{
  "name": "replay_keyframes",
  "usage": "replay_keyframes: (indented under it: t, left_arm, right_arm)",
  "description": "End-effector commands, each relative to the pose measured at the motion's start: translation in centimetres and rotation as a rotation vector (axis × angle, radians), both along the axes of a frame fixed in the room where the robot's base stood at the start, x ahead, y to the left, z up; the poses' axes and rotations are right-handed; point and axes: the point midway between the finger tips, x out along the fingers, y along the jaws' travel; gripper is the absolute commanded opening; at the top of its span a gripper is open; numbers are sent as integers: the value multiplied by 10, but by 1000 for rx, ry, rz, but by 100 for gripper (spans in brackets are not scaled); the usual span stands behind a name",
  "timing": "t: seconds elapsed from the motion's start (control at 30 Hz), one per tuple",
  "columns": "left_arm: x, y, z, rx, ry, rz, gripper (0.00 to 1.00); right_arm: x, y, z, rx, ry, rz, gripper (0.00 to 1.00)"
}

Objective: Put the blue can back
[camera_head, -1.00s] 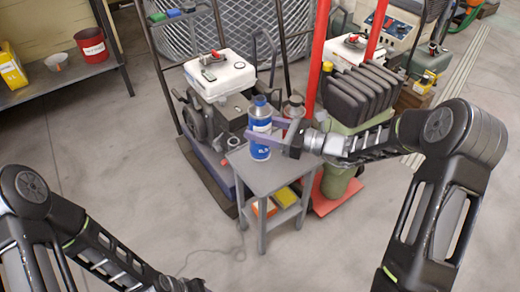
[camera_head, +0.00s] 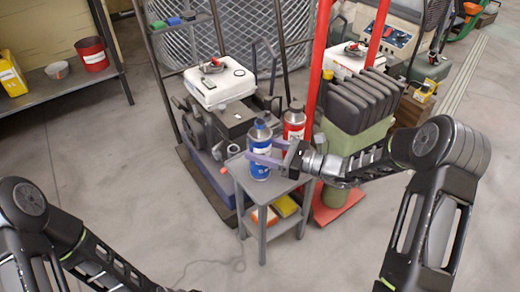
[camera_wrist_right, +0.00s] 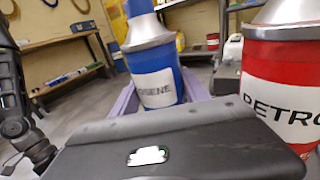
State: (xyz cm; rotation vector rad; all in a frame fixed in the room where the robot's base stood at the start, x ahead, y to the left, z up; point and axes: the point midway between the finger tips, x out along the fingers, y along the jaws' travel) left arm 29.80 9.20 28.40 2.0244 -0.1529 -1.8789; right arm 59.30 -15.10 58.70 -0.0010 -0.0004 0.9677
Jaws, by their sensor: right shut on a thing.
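My left gripper is out of frame.
The table's lower shelf holds an orange item (camera_head: 265,216) and a yellow item (camera_head: 286,205). A white-topped machine (camera_head: 220,85) stands behind left, and a green bin with black slabs (camera_head: 355,135) behind right. Open floor lies at front left.

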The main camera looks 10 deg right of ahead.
Motion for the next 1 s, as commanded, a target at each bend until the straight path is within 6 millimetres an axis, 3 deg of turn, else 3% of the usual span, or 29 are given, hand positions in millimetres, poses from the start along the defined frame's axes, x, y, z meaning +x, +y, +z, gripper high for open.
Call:
replay_keyframes:
  t: [0.17,0.2,0.4,0.77,1.0]
  left_arm:
    - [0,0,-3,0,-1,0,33]
    - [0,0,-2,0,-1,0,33]
    - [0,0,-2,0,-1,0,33]
    - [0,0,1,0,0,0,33]
    - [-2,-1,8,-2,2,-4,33]
  right_arm:
    - [0,0,-4,1,1,0,7]
    - [0,0,-3,0,0,0,56]
    - [0,0,-3,1,1,0,73]
    - [0,0,1,0,0,0,75]
    - [-15,-23,2,1,3,-3,75]
